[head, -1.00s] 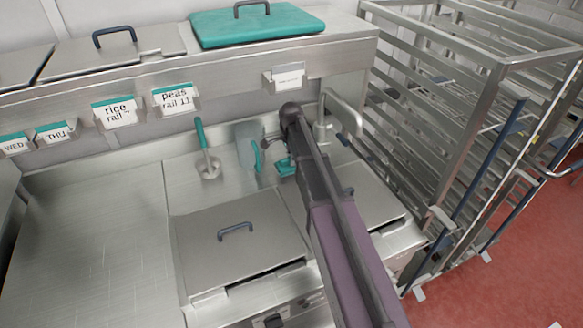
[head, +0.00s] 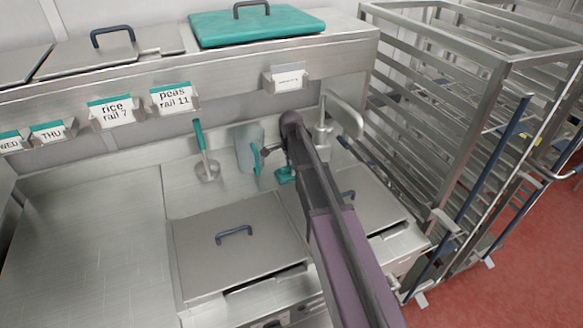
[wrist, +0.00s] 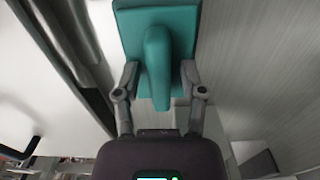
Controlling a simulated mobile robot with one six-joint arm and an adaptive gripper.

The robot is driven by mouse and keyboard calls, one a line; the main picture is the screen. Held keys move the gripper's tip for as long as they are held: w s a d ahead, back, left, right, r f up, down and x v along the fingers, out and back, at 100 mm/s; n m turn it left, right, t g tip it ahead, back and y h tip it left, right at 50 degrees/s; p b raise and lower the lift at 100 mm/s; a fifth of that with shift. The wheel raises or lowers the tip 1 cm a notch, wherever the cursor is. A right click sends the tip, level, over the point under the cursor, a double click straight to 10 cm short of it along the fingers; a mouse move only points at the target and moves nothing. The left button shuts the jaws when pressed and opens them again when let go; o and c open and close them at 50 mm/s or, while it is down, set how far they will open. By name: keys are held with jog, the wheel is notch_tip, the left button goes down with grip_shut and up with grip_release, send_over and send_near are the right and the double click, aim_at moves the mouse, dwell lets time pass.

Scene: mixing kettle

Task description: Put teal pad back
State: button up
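The teal pad (wrist: 185,38) fills the top middle of the wrist view, with a thick upright teal bar (wrist: 158,65) along its middle. My gripper (wrist: 160,72) has one finger at each side of the pad, with the bar between them, and appears shut on the pad. The contact faces are hidden. In the head view a small teal part (head: 286,175) shows just below the end of my arm, in front of the steel back wall. My gripper is mostly hidden behind my arm there.
A teal-handled ladle (head: 205,165) and a grey jug-like thing (head: 247,150) are left of my arm. A tap (head: 340,115) stands close right. Lidded wells (head: 240,240) lie below. A larger teal lid (head: 255,27) lies on the upper shelf. The left counter (head: 85,245) is clear.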

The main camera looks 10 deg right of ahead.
dwell(0.4)
notch_tip(320, 180, up, 8)
jog(key=p, duration=0.7)
jog(key=shift+f+p, duration=0.15)
jog(key=shift+p, duration=0.25)
jog(key=shift+s, duration=0.1)
dwell(0.4)
jog(key=s+n, duration=0.5)
jog(key=s, duration=0.2)
jog(key=s+n, duration=0.5)
jog(key=s, duration=0.3)
jog(key=s+n, duration=0.4)
jog(key=s, duration=0.4)
jog(key=shift+n, duration=0.4)
jog(key=shift+s+d+n, duration=0.1)
jog(key=shift+s+n, duration=0.4)
jog(key=shift+s, duration=0.05)
